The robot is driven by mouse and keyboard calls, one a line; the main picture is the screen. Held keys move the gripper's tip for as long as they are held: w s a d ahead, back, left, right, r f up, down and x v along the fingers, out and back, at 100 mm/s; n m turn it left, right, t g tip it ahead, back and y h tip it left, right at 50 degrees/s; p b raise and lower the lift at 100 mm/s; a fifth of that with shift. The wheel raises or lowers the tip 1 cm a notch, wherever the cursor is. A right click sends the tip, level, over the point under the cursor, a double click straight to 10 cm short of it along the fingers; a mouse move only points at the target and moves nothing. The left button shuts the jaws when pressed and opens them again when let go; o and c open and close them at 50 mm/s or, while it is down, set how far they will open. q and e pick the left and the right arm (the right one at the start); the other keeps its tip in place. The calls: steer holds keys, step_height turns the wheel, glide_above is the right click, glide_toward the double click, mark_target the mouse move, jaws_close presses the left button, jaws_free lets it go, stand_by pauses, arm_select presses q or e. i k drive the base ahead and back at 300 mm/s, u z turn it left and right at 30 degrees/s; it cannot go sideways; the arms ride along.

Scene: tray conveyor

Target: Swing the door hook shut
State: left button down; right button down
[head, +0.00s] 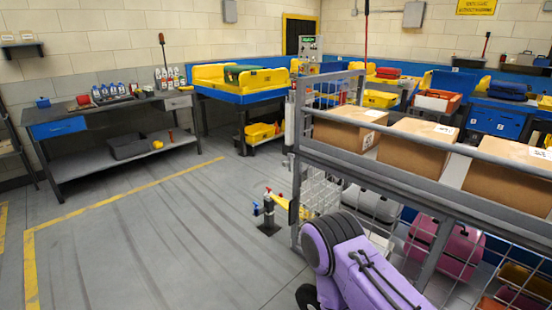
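I cannot clearly make out a door hook. A small black post (268,215) with red and blue ends stands on the floor left of the grey rack frame (297,160). A yellow bar (280,201) reaches from near the post toward the frame; I cannot tell whether it is the hook or whether it touches the frame. A wire mesh panel (321,192) shows just right of the frame's upright.
A purple, black-ribbed object (345,262) fills the bottom centre, close to the rack. Cardboard boxes (346,129) sit on the rack, with suitcases (458,248) below. A workbench (110,122) stands at the left wall. The floor (150,240) at left is clear.

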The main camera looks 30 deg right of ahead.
mark_target(289, 163)
steer(key=z, duration=0.55)
steer(key=i, duration=0.9)
steer(key=z, duration=0.05)
